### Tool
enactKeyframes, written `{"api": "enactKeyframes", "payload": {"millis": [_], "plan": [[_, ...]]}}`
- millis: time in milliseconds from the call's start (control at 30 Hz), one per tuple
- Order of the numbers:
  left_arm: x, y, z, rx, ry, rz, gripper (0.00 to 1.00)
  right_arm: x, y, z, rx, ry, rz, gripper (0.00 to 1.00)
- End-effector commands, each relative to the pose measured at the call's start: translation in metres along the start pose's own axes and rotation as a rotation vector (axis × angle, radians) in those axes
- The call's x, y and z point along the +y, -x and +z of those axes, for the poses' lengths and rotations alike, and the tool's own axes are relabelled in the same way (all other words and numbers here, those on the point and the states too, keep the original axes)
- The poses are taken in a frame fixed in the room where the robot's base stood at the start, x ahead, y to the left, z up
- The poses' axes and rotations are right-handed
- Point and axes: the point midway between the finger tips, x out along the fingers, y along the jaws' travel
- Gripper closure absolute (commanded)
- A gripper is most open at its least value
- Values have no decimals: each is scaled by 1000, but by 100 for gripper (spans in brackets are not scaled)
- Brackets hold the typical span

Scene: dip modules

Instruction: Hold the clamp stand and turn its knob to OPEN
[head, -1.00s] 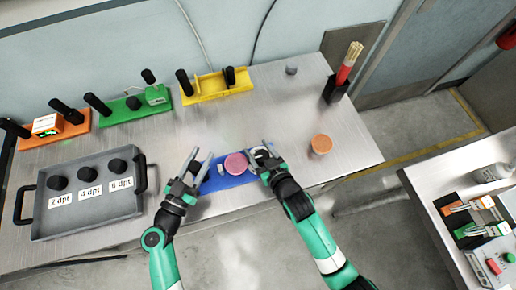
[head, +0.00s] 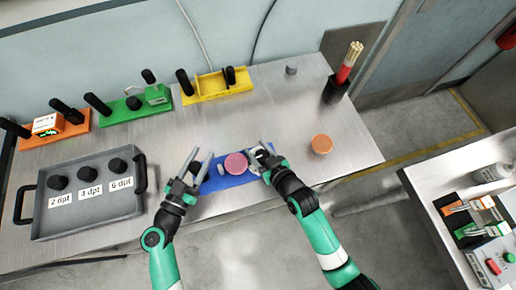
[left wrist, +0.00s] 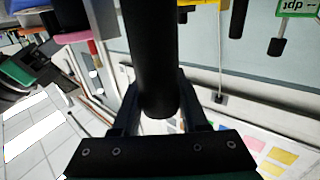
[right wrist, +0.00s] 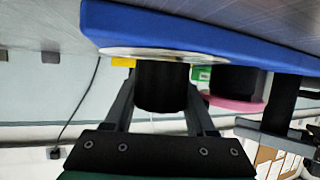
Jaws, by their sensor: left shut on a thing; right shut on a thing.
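The clamp stand is a blue base (head: 240,181) lying near the table's front edge, with a round pink part (head: 236,164) on top. My left gripper (head: 200,160) is at its left end. In the left wrist view it is shut on a black upright handle (left wrist: 154,60). My right gripper (head: 261,150) is at its right end. In the right wrist view it is shut on a black knob (right wrist: 160,88), against a silver disc (right wrist: 200,57) on the blue base. The pink part (right wrist: 238,103) shows beside it. I cannot read any OPEN marking.
A grey tray (head: 95,222) with black knobs stands at left. Orange (head: 75,131), green (head: 120,116) and yellow (head: 215,96) racks line the back. An orange round piece (head: 321,144) lies at right. The table's middle is clear. A second table stands at lower right.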

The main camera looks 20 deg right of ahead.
Motion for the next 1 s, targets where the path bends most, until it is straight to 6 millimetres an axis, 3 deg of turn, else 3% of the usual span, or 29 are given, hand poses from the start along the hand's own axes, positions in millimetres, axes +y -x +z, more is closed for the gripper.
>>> {"api": "enactKeyframes", "payload": {"millis": [300, 667, 700, 767, 1000], "plan": [[0, 0, 0, 1, 0, 0, 100, -3, 0, 2, -3, 60, -148, 100], [-1, 0, 0, 2, 0, -1, 100, -5, 1, 2, 2, 70, -166, 100], [-1, 0, 0, 2, 0, -2, 100, -5, 1, 2, 2, 70, -166, 39], [-1, 0, 0, 1, 0, -1, 100, -5, 1, 1, 2, 70, -166, 31], [0, 0, 0, 1, 0, 0, 100, -5, 1, 0, 4, 69, -165, 31]]}}
